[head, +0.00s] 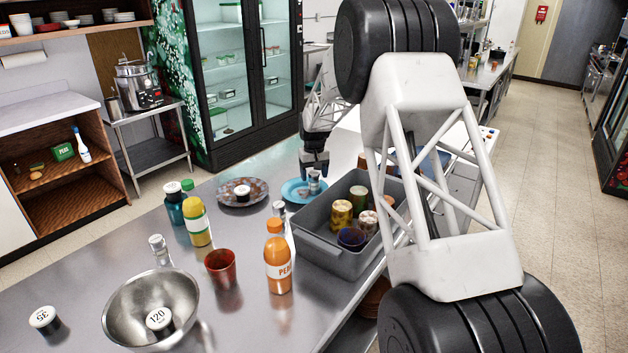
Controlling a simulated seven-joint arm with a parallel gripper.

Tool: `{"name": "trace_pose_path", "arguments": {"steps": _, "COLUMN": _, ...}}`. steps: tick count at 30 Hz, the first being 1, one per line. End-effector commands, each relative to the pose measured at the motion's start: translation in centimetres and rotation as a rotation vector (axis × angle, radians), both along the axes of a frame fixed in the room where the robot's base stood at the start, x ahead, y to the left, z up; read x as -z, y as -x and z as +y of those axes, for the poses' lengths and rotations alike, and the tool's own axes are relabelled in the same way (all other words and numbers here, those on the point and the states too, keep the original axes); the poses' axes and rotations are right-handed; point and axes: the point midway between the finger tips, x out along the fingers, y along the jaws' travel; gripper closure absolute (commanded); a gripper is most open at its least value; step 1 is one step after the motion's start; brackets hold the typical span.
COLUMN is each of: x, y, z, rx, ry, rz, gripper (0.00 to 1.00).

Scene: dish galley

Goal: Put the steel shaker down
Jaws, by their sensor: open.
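A small steel shaker (314,184) stands upright on a blue plate (291,191) at the far part of the steel counter. My gripper (314,174) is open, pointing down, right at the top of this shaker. I cannot tell whether its fingers touch the shaker. Two similar shakers show on the counter: one (279,209) beside the grey bin and one (160,250) behind the steel bowl.
A grey bin (316,249) with several cans and a dark blue bowl stands just right of the plate. A speckled plate (262,194) is to the left. Bottles, a red cup (221,268) and a steel bowl (190,300) stand nearer.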

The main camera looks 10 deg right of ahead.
Motion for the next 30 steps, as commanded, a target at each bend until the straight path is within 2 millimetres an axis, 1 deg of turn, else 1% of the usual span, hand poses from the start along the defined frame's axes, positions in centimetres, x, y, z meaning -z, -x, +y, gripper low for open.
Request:
{"name": "trace_pose_path", "arguments": {"steps": 1, "x": -0.9, "y": 0.0, "z": 0.0, "rx": 0.0, "ry": 0.0, "rz": -0.002, "gripper": 0.31}}
{"name": "trace_pose_path", "arguments": {"steps": 6, "x": -3.7, "y": -0.1, "z": 0.0, "rx": 0.0, "ry": 0.0, "rz": -0.003, "gripper": 0.31}}
{"name": "trace_pose_path", "arguments": {"steps": 12, "x": -6.6, "y": 0.0, "z": 0.0, "rx": 0.0, "ry": 0.0, "rz": -0.001, "gripper": 0.31}}
{"name": "trace_pose_path", "arguments": {"steps": 15, "x": -7.7, "y": 0.0, "z": 0.0, "rx": 0.0, "ry": 0.0, "rz": -0.002, "gripper": 0.31}}
{"name": "trace_pose_path", "arguments": {"steps": 21, "x": -9.0, "y": 0.0, "z": 0.0, "rx": 0.0, "ry": 0.0, "rz": 0.0, "gripper": 0.31}}
{"name": "trace_pose_path", "arguments": {"steps": 30, "x": -9.1, "y": 0.0, "z": 0.0, "rx": 0.0, "ry": 0.0, "rz": 0.0, "gripper": 0.31}}
